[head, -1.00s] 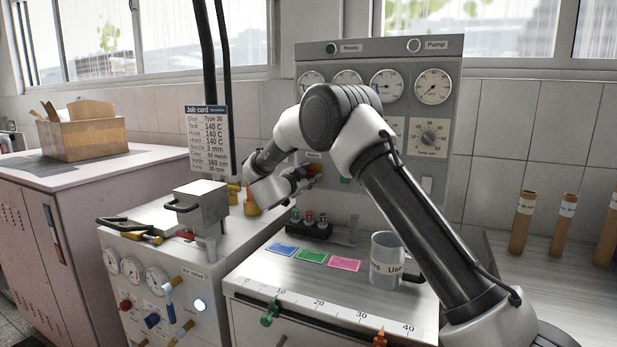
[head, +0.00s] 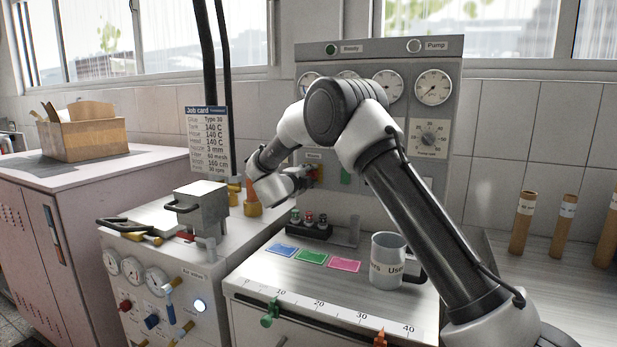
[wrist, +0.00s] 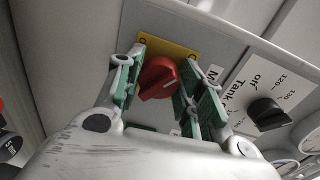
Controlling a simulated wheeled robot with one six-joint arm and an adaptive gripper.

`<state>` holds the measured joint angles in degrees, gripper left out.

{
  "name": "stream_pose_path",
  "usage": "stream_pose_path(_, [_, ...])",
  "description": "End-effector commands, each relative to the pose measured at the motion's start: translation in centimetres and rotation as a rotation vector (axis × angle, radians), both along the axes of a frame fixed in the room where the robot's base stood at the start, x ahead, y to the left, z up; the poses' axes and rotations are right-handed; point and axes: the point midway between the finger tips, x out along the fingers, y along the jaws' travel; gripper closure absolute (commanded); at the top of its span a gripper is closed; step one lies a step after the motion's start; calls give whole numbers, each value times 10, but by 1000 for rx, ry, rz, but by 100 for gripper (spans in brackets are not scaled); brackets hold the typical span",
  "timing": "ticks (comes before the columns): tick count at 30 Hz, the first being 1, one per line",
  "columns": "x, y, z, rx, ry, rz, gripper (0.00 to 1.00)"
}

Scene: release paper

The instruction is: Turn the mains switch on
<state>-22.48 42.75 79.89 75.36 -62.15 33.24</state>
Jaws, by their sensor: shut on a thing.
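The mains switch (wrist: 158,79) is a red rotary knob on a yellow plate (wrist: 168,46), set in the grey control panel (head: 378,48). In the wrist view my gripper (wrist: 155,82) has its green-padded fingers on both sides of the red knob, shut on it. A pale line on the knob lies slanted in the picture. In the head view my gripper (head: 312,176) reaches the panel's lower left, where it mostly hides the knob and part of the yellow plate.
A black tank knob (wrist: 266,113) sits right of the switch in the wrist view. A grey mug (head: 388,262), coloured cards (head: 312,257) and a small rack of bottles (head: 309,228) stand below my arm. A metal box (head: 202,207) is at left.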

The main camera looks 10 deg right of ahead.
Motion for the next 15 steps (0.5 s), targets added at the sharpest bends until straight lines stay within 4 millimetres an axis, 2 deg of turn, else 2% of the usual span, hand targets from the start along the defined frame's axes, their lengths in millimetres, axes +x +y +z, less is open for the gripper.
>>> stream_pose_path(15, [-1,0,-2,130,-91,-1,86])
